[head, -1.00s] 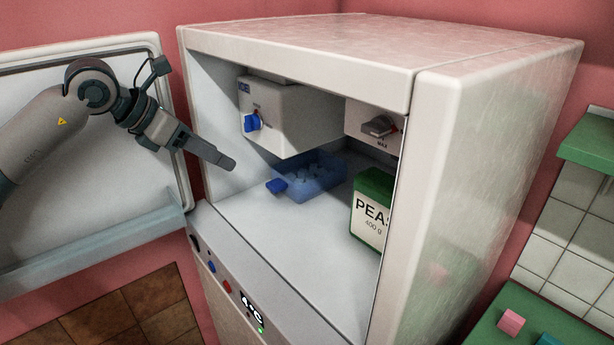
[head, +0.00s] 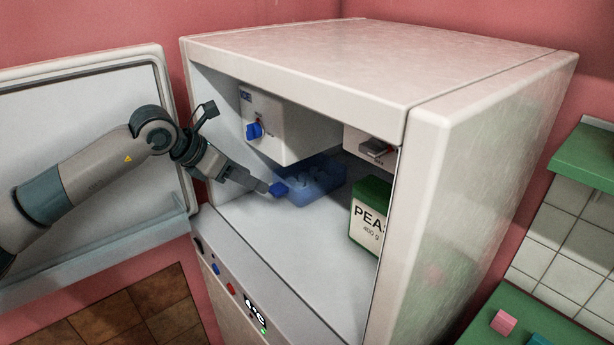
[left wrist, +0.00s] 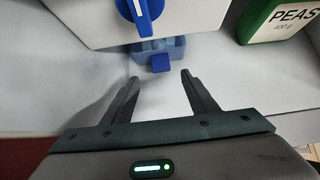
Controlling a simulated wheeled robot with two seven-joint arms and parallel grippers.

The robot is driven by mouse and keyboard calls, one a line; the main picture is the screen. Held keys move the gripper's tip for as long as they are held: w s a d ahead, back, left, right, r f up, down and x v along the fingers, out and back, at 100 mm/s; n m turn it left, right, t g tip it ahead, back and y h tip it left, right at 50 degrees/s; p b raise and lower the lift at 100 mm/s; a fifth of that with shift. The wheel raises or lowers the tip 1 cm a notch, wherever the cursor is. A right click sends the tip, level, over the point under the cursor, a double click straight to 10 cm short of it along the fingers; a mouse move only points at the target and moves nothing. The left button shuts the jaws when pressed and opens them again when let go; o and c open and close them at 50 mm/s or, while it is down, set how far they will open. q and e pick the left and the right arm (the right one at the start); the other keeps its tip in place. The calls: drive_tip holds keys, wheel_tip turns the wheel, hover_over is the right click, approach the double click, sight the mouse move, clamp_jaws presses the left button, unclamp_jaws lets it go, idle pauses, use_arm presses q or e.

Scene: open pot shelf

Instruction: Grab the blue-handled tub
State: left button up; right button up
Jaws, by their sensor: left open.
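The blue-handled tub (head: 318,181) is a translucent blue box with pale lumps inside. It sits on the fridge floor under the white ice unit, and its blue handle (head: 279,189) points toward the opening. In the left wrist view the handle (left wrist: 160,62) is ahead of the fingers, roughly centred between them, with the tub (left wrist: 172,49) partly hidden behind it. My left gripper (head: 262,186) is inside the opening, its tip close to the handle. In the left wrist view my left gripper (left wrist: 158,85) is open and empty. My right gripper is not in view.
The white ice unit (head: 285,135) with a blue knob (head: 254,131) hangs above the tub. A green PEAS box (head: 371,210) stands to the right. The open door (head: 90,130) is at the left. The fridge floor in front is clear.

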sight(271, 190)
use_arm(q)
drive_tip(key=shift+p+x, duration=0.3)
drive_tip(key=shift+x, duration=0.65)
drive_tip(key=shift+w+d+f, duration=0.1)
drive_tip(key=shift+d+f, duration=0.05)
drive_tip(key=shift+f, duration=0.15)
drive_tip(key=shift+p+x, duration=0.85)
drive_tip(key=shift+p, duration=0.25)
drive_tip(key=shift+p+x, duration=0.6)
drive_tip(key=shift+x, duration=1.15)
drive_tip(key=shift+c, duration=0.7)
clamp_jaws()
